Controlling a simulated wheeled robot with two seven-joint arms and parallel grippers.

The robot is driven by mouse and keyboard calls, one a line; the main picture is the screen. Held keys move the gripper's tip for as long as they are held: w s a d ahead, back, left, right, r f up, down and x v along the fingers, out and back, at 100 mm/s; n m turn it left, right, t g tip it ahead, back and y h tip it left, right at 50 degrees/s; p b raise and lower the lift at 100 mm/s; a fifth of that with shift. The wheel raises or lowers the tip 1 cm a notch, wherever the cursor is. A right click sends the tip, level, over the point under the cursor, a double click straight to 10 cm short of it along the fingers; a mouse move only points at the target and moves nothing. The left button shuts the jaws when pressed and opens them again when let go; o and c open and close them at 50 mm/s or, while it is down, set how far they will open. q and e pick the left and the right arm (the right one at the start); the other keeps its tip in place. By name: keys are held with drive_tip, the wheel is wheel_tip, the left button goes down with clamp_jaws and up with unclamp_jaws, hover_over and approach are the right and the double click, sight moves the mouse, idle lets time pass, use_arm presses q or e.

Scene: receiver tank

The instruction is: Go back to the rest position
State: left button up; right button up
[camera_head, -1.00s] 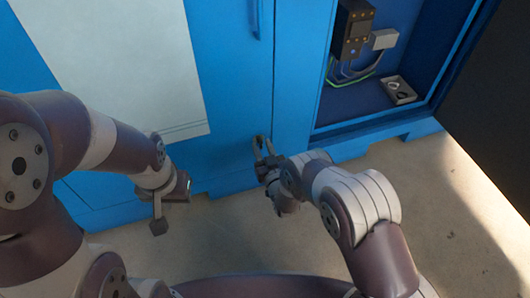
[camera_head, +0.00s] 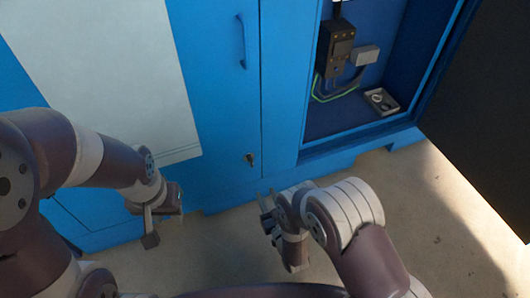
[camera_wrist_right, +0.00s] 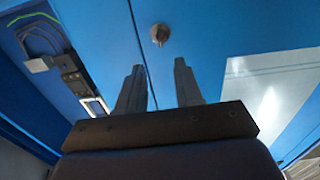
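My right gripper (camera_head: 265,199) is low in front of the blue cabinet (camera_head: 285,90), below a small round knob or lock (camera_head: 250,158) on its door. In the right wrist view its two fingers (camera_wrist_right: 158,88) stand apart with nothing between them, and the knob (camera_wrist_right: 160,34) shows beyond the fingertips, clear of them. My left gripper (camera_head: 150,238) hangs at the left in front of the cabinet's lower edge. Its fingers are too small and angled to tell whether they are open.
An open compartment at the right holds a black electrical box (camera_head: 335,48) with wires and a small grey tray (camera_head: 381,101). A dark open door panel (camera_head: 480,130) stands at the far right. A blue handle (camera_head: 243,42) is above the knob. Bare floor lies in front.

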drive_tip(key=s+d+f+g+h, duration=0.2)
drive_tip(key=s+f+g, duration=0.4)
drive_tip(key=f, duration=0.4)
drive_tip(key=s+d+r+m+g+h+p, duration=0.1)
drive_tip(key=s+d+r+g, duration=0.3)
drive_tip(key=r, duration=0.8)
drive_tip(key=s+d+r+m+g+h+p, duration=0.1)
drive_tip(key=s+d+r+g+p, duration=0.2)
drive_tip(key=r, duration=0.8)
drive_tip(key=s+d+r+m+g+h, duration=0.15)
drive_tip(key=s+d+r+g, duration=0.3)
drive_tip(key=r, duration=0.75)
wheel_tip(320, 180, up, 42)
drive_tip(key=w+t+p, duration=0.1)
drive_tip(key=p, duration=3.7)
drive_tip(key=shift+d+t, duration=0.35)
drive_tip(key=shift+d, duration=0.05)
